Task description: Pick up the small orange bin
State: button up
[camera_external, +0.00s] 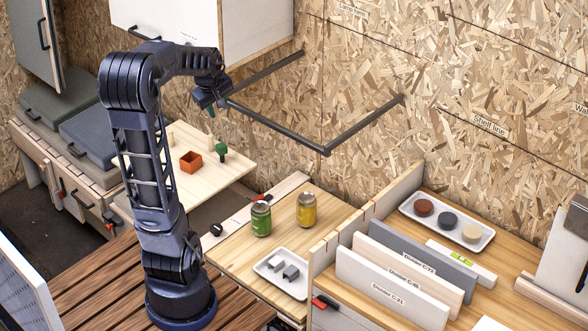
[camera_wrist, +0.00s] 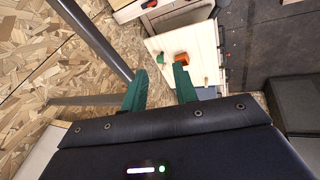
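The bin is clear of the fingers.
A small dark green object (camera_external: 221,151) stands just right of the bin. A dark metal rail frame (camera_external: 327,150) juts from the wall near my gripper, and a white cabinet (camera_external: 215,28) hangs above.

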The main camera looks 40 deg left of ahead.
jog(key=s+a+f+n+g+y, duration=0.1)
jog(key=a+f+n, duration=0.45)
jog(key=a, duration=0.65)
jog(key=a+f+n, duration=0.5)
jog(key=a+f, duration=0.1)
jog(key=a, duration=0.6)
jog(key=m+g+h, duration=0.3)
jog(key=m, duration=0.4)
send_over(190, 171)
notch_tip(190, 171, down, 26)
jog(key=shift+a+r, duration=0.15)
jog(key=shift+r, duration=0.1)
jog(key=shift+f, duration=0.5)
jog(key=shift+w+f, duration=0.1)
jog(key=shift+f, duration=2.4)
jog(key=shift+c, duration=0.4)
grip_shut()
